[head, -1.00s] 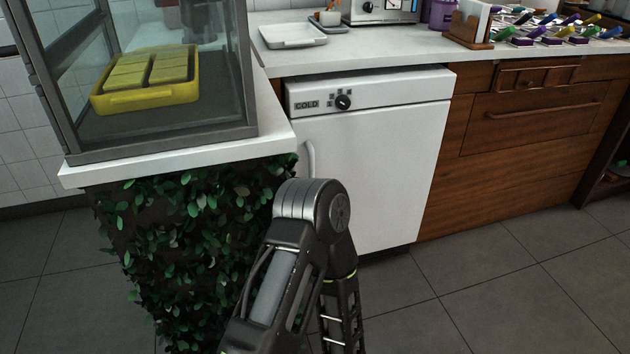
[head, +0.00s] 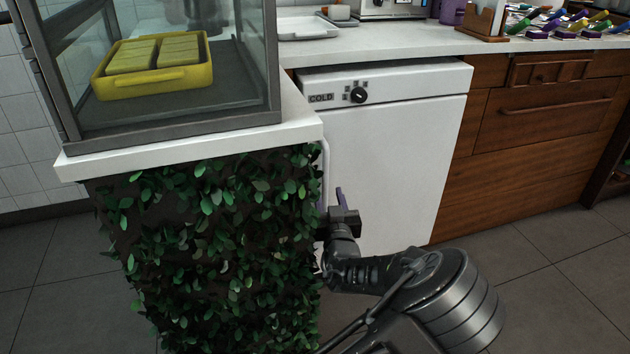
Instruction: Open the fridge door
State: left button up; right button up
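The fridge (head: 385,160) is the white under-counter unit marked COLD, with a black dial on its top panel. Its door is shut. A white upright handle (head: 325,165) runs along the door's left edge, and its lower part is partly hidden by my gripper and the leafy stand. My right gripper is not in view.
A leaf-covered stand (head: 220,230) with a white top (head: 190,150) and glass case stands close left of the handle, leaving a narrow space. A yellow tray (head: 150,85) is inside the case. Wooden drawers (head: 540,120) adjoin the fridge at right. The floor (head: 540,280) in front is clear.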

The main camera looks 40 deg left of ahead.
aim_at(326, 182)
pick_arm(q)
jog(key=shift+d, duration=0.1)
jog(key=b+x, duration=0.1)
jog(key=x, duration=0.2)
jog(key=b+x, duration=0.1)
jog(key=x, duration=0.2)
jog(key=shift+w+a+f+b, duration=0.25)
jog(key=shift+b, duration=0.1)
jog(key=shift+w+a+r, duration=0.15)
jog(key=shift+w+a, duration=0.25)
grip_shut()
dwell(1.1)
